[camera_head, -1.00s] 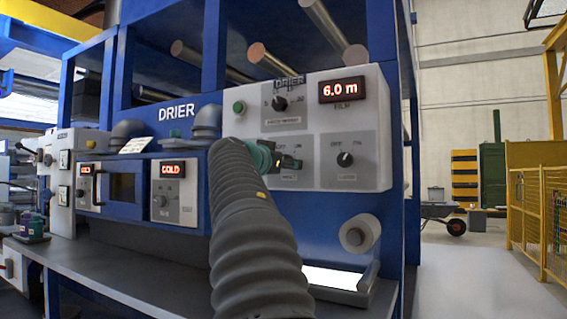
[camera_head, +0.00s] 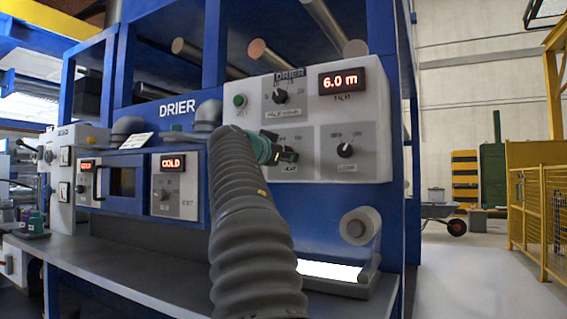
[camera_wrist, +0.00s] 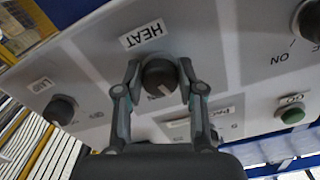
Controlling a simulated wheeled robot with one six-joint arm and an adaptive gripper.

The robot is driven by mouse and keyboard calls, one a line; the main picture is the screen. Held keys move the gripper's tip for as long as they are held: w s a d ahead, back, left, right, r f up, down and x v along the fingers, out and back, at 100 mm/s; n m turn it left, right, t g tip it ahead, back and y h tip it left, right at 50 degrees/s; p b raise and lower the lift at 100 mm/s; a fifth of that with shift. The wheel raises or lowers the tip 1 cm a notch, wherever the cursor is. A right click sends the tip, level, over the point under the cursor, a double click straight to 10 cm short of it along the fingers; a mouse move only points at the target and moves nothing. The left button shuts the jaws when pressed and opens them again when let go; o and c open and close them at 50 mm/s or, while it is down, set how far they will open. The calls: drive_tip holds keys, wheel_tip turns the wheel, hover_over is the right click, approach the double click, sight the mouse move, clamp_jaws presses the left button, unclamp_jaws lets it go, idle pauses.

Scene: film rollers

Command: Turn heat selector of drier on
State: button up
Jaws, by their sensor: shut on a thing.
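The drier's white control panel (camera_head: 368,118) shows in the head view, with the heat selector at its lower middle, mostly hidden by my gripper. In the wrist view the heat selector is a dark round knob (camera_wrist: 160,75) with a pale pointer mark, beside the upside-down HEAT label (camera_wrist: 142,33). My gripper (camera_wrist: 160,70) has one finger on each side of this knob and is shut on it. In the head view my gripper (camera_head: 286,155) is at the panel, just above the HEAT label. A red display (camera_head: 173,162) on the drier's left reads COLD.
Close by on the panel are a right-hand knob (camera_head: 345,150), an upper knob (camera_head: 281,97), a green button (camera_head: 240,101) and a 6.0 m display (camera_head: 345,82). A film roller (camera_head: 358,228) sits below. A grey bench (camera_head: 150,270) runs along the front.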

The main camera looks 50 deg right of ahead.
drive_tip(key=m+b, duration=0.3)
drive_tip(key=m, duration=0.2)
drive_tip(key=shift+f+m, duration=0.1)
drive_tip(key=shift+m, duration=0.2)
drive_tip(key=shift+w+r+m+b, duration=0.15)
drive_tip(key=shift+m+b, duration=0.35)
drive_tip(key=shift+m, duration=1.4)
drive_tip(key=o, duration=1.1)
drive_tip(key=shift+o, duration=0.2)
drive_tip(key=shift+a, duration=0.15)
drive_tip(key=v, duration=1.1)
drive_tip(key=shift+s+a, duration=0.3)
